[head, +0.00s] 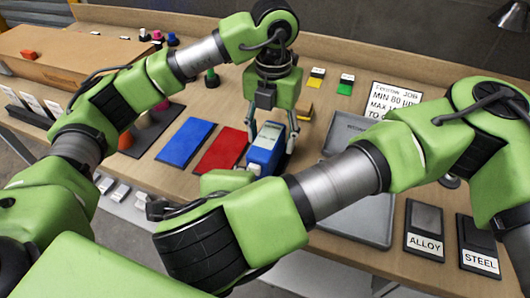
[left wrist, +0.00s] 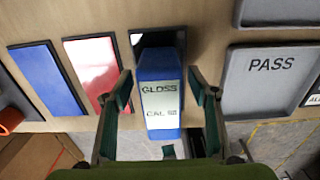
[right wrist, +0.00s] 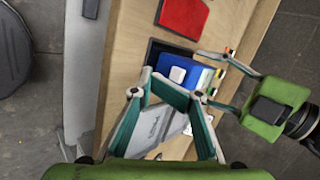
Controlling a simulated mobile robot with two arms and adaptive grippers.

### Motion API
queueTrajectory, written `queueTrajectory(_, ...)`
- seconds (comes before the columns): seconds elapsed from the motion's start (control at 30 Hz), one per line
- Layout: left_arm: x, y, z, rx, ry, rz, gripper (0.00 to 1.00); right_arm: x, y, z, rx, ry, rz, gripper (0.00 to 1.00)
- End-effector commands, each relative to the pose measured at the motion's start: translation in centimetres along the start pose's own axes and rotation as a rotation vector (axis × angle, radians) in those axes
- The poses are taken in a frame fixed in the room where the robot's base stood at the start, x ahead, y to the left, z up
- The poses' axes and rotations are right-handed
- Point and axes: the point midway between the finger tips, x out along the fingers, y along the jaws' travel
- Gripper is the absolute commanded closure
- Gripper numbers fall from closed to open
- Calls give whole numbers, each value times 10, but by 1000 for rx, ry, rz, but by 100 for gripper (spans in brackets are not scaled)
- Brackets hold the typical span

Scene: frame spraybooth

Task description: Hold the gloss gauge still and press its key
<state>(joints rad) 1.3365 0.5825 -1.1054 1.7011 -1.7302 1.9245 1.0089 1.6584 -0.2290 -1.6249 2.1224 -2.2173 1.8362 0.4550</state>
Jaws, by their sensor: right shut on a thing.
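The gloss gauge (head: 263,150) is a blue block with a pale label, resting on a dark panel (right wrist: 155,50) on the bench. Its label reads GLOSS in the left wrist view (left wrist: 160,98). My left gripper (head: 272,128) comes down over it, open, with one finger on each side; in the left wrist view gaps show between fingers and gauge. In the right wrist view a white key (right wrist: 178,74) shows on the gauge's blue face (right wrist: 200,73). My right gripper (right wrist: 151,73) is shut, its tips close to that face; what is between them is hidden. Contact with the key cannot be told.
A blue panel (head: 187,142) and a red panel (head: 222,150) lie left of the gauge. Grey trays, one marked PASS (left wrist: 272,85), lie to the right. Blocks marked ALLOY (head: 425,220) and STEEL (head: 478,235) are at the front right. A cardboard box (head: 70,55) is at the back left.

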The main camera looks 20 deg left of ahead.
Motion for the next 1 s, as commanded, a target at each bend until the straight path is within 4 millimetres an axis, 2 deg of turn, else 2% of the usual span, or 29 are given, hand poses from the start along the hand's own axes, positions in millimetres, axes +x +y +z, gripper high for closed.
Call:
queueTrajectory(0.27,-7,0,1,-1,-3,-1,46,0,0,0,0,0,0,100)
queueTrajectory(0.37,-21,0,1,0,-5,-2,46,0,0,0,0,0,0,100)
queueTrajectory(0.7,-90,0,2,-1,-6,1,46,0,0,0,0,0,0,100)
queueTrajectory(0.83,-107,0,1,0,-3,1,46,0,0,0,0,0,0,100)
queueTrajectory(1.0,-118,0,1,0,0,0,46,0,0,0,0,0,0,100)
